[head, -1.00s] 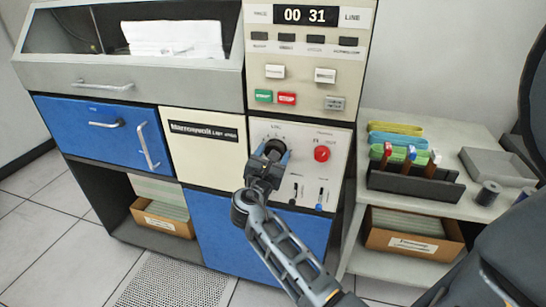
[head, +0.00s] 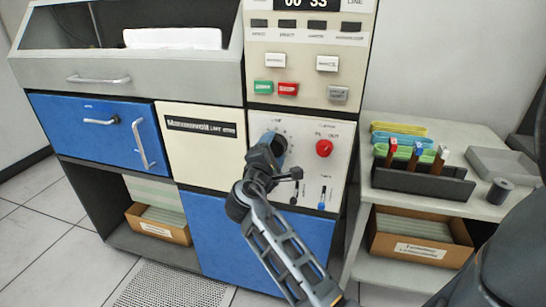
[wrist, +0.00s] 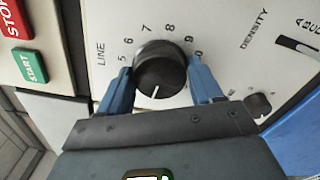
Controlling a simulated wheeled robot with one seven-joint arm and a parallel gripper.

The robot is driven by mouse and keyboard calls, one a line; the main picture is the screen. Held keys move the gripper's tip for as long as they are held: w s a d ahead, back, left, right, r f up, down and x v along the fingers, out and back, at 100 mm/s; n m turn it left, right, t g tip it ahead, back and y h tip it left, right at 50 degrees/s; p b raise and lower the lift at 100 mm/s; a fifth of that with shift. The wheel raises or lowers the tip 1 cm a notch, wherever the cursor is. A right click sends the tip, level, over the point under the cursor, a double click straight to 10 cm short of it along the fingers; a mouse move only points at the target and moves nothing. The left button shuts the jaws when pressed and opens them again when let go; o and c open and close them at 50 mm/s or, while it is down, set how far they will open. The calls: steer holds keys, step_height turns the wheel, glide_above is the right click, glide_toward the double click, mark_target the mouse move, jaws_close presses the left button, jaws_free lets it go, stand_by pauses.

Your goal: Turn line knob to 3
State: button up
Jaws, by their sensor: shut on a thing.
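The line knob (wrist: 160,72) is a round black dial on a cream panel. In the wrist view its white mark points down, toward my gripper's body and away from the 7. Printed digits 5 to 9 and a 0 show around its upper side; the lower side of the dial is hidden. My gripper (wrist: 161,82) has its two blue fingers on either side of the knob, shut on it. In the head view my gripper (head: 277,147) is at the panel's upper left and mostly hides the knob.
Above are green and red buttons (head: 288,88) and a counter (head: 300,4), partly cut off. A side shelf (head: 470,200) holds a black stamp rack (head: 420,182).

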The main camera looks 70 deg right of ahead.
steer(key=shift+m+b, duration=1.6)
steer(key=shift+m, duration=0.6)
steer(key=o, duration=1.1)
steer(key=shift+c, duration=0.2)
steer(key=shift+a, duration=0.1)
steer(key=a, duration=0.7)
steer(key=shift+s+a, duration=0.3)
